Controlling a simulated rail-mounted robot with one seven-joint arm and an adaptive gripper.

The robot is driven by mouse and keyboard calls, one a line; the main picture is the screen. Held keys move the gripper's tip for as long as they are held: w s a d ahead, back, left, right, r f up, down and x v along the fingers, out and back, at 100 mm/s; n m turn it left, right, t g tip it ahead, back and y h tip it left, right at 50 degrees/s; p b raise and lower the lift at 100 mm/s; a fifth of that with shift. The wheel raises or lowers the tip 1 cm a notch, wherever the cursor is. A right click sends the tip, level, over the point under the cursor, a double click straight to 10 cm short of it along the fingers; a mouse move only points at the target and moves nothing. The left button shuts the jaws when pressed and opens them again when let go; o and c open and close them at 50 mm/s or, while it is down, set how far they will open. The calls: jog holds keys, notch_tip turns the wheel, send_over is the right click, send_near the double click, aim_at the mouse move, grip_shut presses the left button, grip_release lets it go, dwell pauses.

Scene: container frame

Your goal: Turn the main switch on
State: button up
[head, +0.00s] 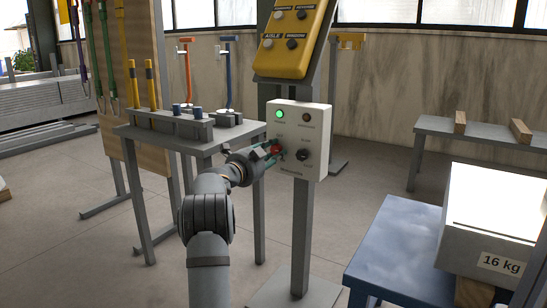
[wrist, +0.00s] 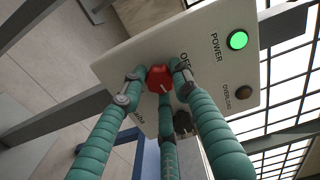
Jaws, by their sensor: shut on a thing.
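The main switch is a red rotary knob (head: 276,149) on the white control box, below the lit green lamp. It also shows in the wrist view (wrist: 160,79), with a light pointer mark on its face. My gripper (head: 270,152) is at the box front, its teal fingers closed around the knob. In the wrist view my gripper (wrist: 155,72) has fingertips on both sides of the knob. The green POWER lamp (wrist: 237,40) glows. An "OFF" label (wrist: 185,58) sits beside the knob, partly hidden by a finger.
A black selector knob (head: 303,155) and a dark OVERLOAD lamp (wrist: 243,92) share the box. A yellow panel (head: 290,40) stands above it. A grey table (head: 220,138) is at left; a blue table (head: 395,245) with a 16 kg box (head: 495,225) is at right.

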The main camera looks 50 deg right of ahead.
jog(key=shift+s+d+r+m, duration=0.15)
jog(key=shift+s+m, duration=0.15)
jog(key=shift+m, duration=0.3)
jog(key=o, duration=1.1)
jog(key=shift+o, duration=0.2)
jog(key=shift+w, duration=0.1)
jog(key=shift+a, duration=0.4)
jog(key=s+a, duration=0.1)
jog(key=a, duration=1)
jog(key=shift+s+a, duration=0.15)
jog(key=shift+a, duration=0.05)
